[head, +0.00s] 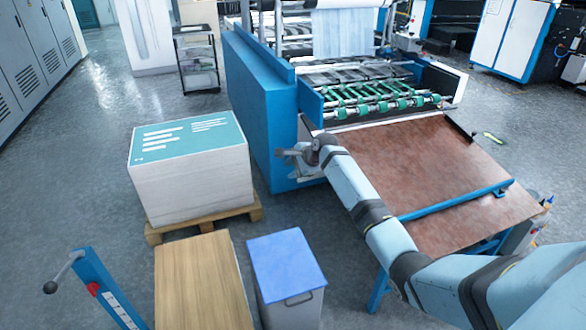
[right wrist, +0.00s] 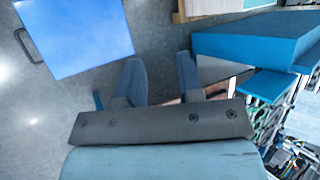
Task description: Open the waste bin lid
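The waste bin (head: 288,312) is a grey box at the bottom middle of the head view, with a handle on its front side. Its flat blue lid (head: 285,262) lies closed on top. The lid (right wrist: 70,35) also shows at the upper left of the right wrist view, with the dark handle at its left edge. My right gripper (head: 284,153) is beyond the bin, near the blue machine side, apart from the lid. In the right wrist view its two fingers (right wrist: 158,72) stand apart with nothing between them. My left gripper is not in view.
A wooden-topped surface (head: 200,280) stands left of the bin. A stack of white sheets (head: 190,180) on a pallet (head: 210,223) is behind it. A blue post (head: 108,288) with a lever is at lower left. The laminating machine (head: 263,110) and brown table (head: 435,180) lie beyond and right.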

